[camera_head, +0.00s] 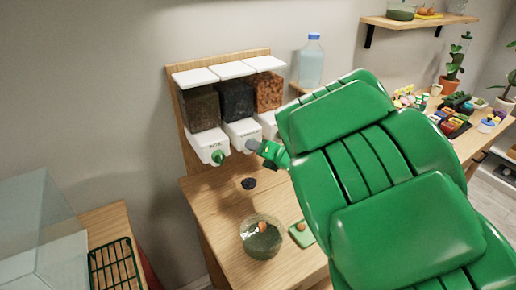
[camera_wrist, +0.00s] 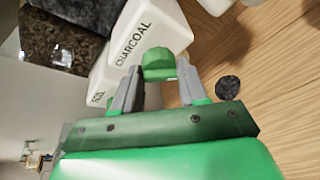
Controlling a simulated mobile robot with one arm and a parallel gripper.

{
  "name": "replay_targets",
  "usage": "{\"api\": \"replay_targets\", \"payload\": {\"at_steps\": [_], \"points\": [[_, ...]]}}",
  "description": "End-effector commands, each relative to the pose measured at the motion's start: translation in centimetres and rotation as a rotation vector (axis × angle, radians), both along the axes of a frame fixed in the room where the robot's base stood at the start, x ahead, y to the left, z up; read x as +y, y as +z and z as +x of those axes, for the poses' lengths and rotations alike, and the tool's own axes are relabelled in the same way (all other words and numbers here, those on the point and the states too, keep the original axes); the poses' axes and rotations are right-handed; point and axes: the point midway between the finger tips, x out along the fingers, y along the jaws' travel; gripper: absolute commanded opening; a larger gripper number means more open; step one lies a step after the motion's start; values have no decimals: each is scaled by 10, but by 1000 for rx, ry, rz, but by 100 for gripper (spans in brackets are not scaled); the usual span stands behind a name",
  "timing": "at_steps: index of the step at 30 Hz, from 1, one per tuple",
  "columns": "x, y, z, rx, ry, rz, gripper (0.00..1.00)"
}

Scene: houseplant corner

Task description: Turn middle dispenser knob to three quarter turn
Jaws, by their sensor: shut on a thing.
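The middle dispenser (camera_head: 238,100) holds dark black material and has a white base. In the wrist view the white base (camera_wrist: 130,40) reads CHARCOAL. Its green knob (camera_wrist: 158,64) sticks out of the base front, between the fingertips of my gripper (camera_wrist: 160,86). My gripper is shut on this knob, one grey finger on each side. In the head view my gripper (camera_head: 262,148) reaches the middle base from the right and hides the knob. How far the knob is turned I cannot tell.
The left dispenser (camera_head: 200,110) has a green knob (camera_head: 218,157) close by. The right dispenser (camera_head: 269,90) is partly behind my arm. On the table (camera_head: 215,205) below are a small black heap (camera_head: 248,184), a glass bowl (camera_head: 262,243) and a green tray (camera_head: 302,240).

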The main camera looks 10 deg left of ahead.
Motion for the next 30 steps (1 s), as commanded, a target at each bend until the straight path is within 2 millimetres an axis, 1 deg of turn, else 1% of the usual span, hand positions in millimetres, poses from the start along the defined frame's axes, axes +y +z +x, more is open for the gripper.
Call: {"api": "replay_targets", "payload": {"at_steps": [8,14,30], "points": [[0,0,0,19,0,19,12],[-1,-1,1,84,0,82,12],[-2,-4,2,429,-1,425,12]]}}
